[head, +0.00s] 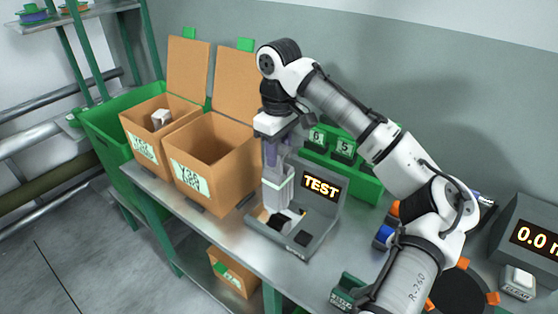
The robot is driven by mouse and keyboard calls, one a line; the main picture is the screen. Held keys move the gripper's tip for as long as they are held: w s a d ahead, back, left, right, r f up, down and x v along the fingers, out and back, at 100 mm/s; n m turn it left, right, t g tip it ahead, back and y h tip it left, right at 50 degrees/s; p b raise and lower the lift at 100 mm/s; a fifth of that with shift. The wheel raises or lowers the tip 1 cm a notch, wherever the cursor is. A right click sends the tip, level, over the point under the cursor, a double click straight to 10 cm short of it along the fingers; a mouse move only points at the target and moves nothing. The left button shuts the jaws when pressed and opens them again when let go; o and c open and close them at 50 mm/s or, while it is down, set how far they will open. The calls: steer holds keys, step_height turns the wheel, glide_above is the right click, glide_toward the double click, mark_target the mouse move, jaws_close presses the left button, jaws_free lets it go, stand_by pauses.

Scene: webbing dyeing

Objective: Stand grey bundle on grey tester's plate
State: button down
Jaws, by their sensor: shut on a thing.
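My gripper (277,160) points down and is shut on the upper part of the grey bundle (277,195). The bundle is a pale grey upright block with a light band round it. The grey tester (327,212) stands on the bench with a lit TEST display. The bundle is over or just in front of the tester's plate (296,242), and its lower end is close to the dark pads there. I cannot tell whether it touches the plate.
Two open cardboard boxes, one empty-looking (238,178) and one holding a white item (160,118), stand left of the tester. A green rack (365,186) with numbered slots is behind it. A display unit (530,232) and dark round plate (462,292) are at right.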

steer(key=shift+f, duration=1.75)
steer(key=shift+f, duration=0.15)
steer(key=c, duration=0.9)
jaws_free()
steer(key=shift+o, duration=0.2)
step_height(320, 180, up, 12)
steer(key=shift+r, duration=0.2)
steer(key=shift+a, duration=0.1)
